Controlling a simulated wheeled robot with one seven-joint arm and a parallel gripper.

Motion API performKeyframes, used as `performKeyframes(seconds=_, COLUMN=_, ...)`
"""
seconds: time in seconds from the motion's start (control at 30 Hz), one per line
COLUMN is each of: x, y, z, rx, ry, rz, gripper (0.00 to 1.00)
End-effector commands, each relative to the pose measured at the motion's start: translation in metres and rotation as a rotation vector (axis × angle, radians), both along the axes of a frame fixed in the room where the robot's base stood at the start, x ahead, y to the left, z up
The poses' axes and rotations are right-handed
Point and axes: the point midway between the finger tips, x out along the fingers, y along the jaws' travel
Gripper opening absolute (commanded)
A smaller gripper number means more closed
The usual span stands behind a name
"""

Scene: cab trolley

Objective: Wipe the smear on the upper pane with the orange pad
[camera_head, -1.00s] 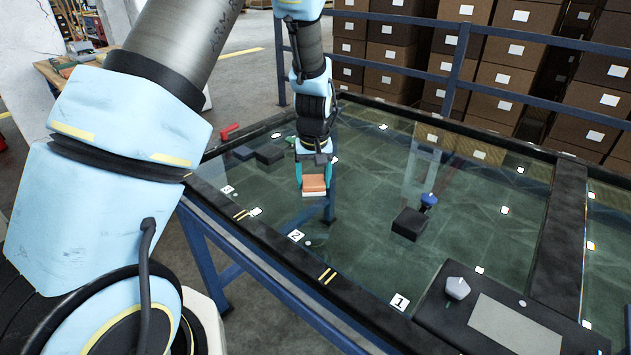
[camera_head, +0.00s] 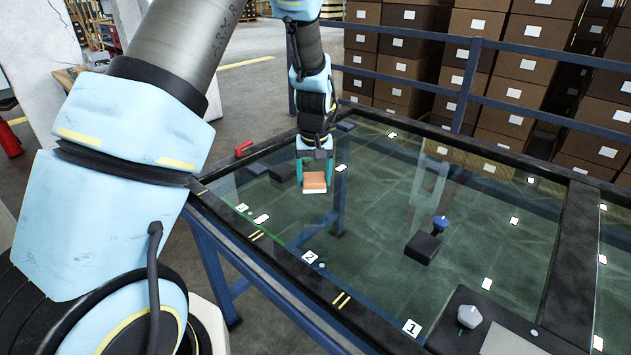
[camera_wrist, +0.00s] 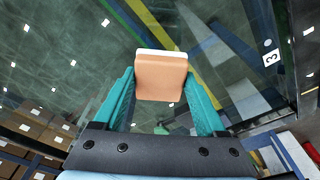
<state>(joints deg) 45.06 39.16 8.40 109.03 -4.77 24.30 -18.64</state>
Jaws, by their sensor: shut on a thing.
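The orange pad (camera_head: 315,181), with a white layer on its far face, is held between the teal fingers of my gripper (camera_head: 314,172). In the wrist view the pad (camera_wrist: 161,77) sits squarely between the two fingertips of the gripper (camera_wrist: 160,88). The upper pane (camera_head: 385,215) is a dark, clear glass sheet in a black frame, and the pad is over its left part. I cannot tell whether the pad touches the glass. I cannot make out the smear with certainty.
A black block with a blue knob (camera_head: 424,246) is on the pane, right of the pad. A grey knob (camera_head: 470,316) stands on a dark panel at the near right. Number tags, such as tag 2 (camera_head: 310,257), line the near edge. A blue rail (camera_head: 470,90) and stacked boxes stand behind.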

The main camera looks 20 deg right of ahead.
Motion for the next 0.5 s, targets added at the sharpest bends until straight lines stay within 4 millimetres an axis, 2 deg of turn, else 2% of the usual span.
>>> performKeyframes(seconds=0.03, x=0.002, y=0.0, z=0.009, rx=-0.001, ry=-0.001, rz=0.001, gripper=0.0)
performKeyframes(seconds=0.23, x=0.006, y=0.002, z=0.026, rx=-0.002, ry=-0.002, rz=0.0, gripper=0.0)
performKeyframes(seconds=0.5, x=0.007, y=0.002, z=0.029, rx=0.0, ry=-0.001, rz=0.0, gripper=0.0)
